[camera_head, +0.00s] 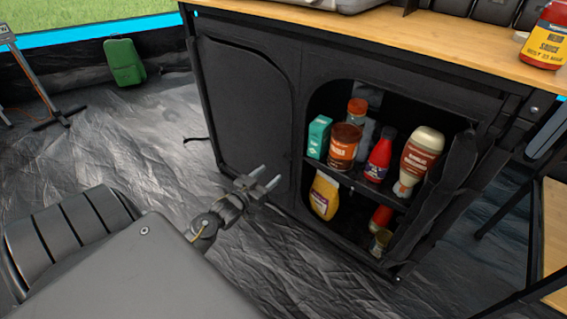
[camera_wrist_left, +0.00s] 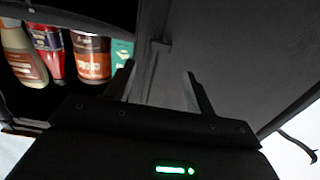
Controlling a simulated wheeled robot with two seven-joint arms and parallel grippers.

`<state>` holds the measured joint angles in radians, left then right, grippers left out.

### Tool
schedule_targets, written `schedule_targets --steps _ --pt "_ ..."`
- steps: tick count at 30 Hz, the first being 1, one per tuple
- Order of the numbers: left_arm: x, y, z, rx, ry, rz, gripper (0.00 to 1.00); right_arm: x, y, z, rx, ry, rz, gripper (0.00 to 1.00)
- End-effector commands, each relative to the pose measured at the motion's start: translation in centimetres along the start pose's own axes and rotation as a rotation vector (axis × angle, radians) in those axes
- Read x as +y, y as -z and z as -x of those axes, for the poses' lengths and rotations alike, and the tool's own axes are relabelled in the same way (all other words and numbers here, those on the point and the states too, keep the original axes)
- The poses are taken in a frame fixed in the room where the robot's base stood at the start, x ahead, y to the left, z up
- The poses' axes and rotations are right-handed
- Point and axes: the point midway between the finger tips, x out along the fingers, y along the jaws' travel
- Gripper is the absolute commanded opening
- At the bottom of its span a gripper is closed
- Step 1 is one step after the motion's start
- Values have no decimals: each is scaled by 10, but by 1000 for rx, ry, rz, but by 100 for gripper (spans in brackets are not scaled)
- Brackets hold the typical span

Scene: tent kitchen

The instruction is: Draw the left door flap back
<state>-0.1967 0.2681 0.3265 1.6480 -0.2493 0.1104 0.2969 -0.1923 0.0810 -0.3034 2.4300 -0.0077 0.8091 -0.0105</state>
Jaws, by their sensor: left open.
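The left door flap (camera_head: 245,110) is a dark fabric panel that covers the left half of the black camp cabinet. It hangs closed, and it fills the right side of the left wrist view (camera_wrist_left: 240,60). My left gripper (camera_head: 270,176) is open, its fingers pointing at the cabinet near the flap's lower right edge. Its fingertips also show in the left wrist view (camera_wrist_left: 160,69), in front of the strip between flap and open compartment. Nothing shows between the fingers. I cannot tell whether they touch the fabric. My right gripper is not in view.
The right compartment is open, with several bottles and jars such as a brown jar (camera_head: 344,146) and a yellow bottle (camera_head: 324,196) inside. Its flap (camera_head: 447,178) is gathered at the right. A wooden worktop (camera_head: 400,32) overhangs.

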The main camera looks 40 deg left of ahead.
Motion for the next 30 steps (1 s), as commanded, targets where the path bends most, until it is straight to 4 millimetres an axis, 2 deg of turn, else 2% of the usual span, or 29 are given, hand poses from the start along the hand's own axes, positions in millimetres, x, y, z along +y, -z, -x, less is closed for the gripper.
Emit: schedule_targets --steps 9,15,27,30 --pt "0 -3 -61 2 0 -1 55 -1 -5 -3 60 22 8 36" --pt "0 -2 -84 0 0 -1 55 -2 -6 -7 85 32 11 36" --pt "0 -1 -90 -2 0 -1 55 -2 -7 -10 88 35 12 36" --pt "0 -1 -90 -2 0 -1 41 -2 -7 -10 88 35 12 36"
